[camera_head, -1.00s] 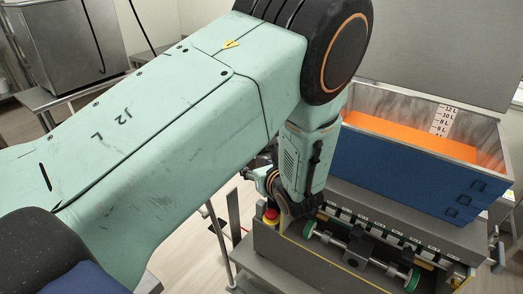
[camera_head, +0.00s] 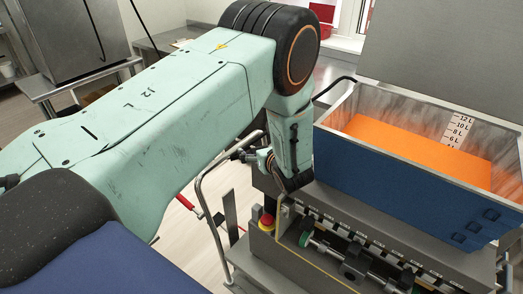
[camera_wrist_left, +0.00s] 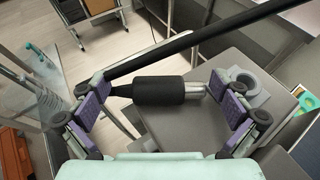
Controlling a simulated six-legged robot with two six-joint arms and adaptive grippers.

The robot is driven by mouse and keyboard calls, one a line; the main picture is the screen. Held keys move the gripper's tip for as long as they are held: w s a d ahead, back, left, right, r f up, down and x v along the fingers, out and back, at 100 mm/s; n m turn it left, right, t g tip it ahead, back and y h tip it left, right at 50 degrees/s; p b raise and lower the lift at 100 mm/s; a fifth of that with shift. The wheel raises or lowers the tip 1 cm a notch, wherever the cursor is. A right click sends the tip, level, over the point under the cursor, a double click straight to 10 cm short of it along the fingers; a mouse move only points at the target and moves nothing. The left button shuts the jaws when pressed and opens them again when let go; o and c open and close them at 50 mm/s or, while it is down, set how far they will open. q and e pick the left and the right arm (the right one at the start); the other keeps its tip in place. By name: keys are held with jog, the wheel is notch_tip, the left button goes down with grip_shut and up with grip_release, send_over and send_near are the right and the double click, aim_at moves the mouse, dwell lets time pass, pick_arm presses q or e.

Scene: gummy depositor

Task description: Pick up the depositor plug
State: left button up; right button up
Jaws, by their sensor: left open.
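In the left wrist view, a black cylinder with a tapered left end and a bright metal right end, which looks like the depositor plug (camera_wrist_left: 158,90), lies across the space between my finger pads. Whether either pad touches the plug I cannot tell. In the head view my left wrist hangs at the near left corner of the depositor (camera_head: 400,225), and the fingers are mostly hidden. The plug cannot be made out there. My right gripper is out of view.
A grey ring-shaped fitting (camera_wrist_left: 240,85) is at the right. A blue hopper (camera_head: 390,185) with orange filling (camera_head: 420,145) tops the depositor. A red emergency button (camera_head: 266,222) is below my wrist.

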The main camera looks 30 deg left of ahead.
aim_at(260, 148)
pick_arm(q)
jog(key=shift+s, duration=0.2)
jog(key=shift+c, duration=1)
jog(key=shift+w, duration=0.1)
jog(key=c, duration=1)
jog(key=shift+r, duration=0.4)
notch_tip(260, 148, up, 8)
jog(key=shift+f+b, duration=0.1)
jog(key=shift+b, duration=0.7)
jog(key=shift+w+r, duration=0.1)
jog(key=shift+r, duration=0.55)
jog(key=o, duration=1)
jog(key=shift+c, duration=0.2)
jog(key=c, duration=1.2)
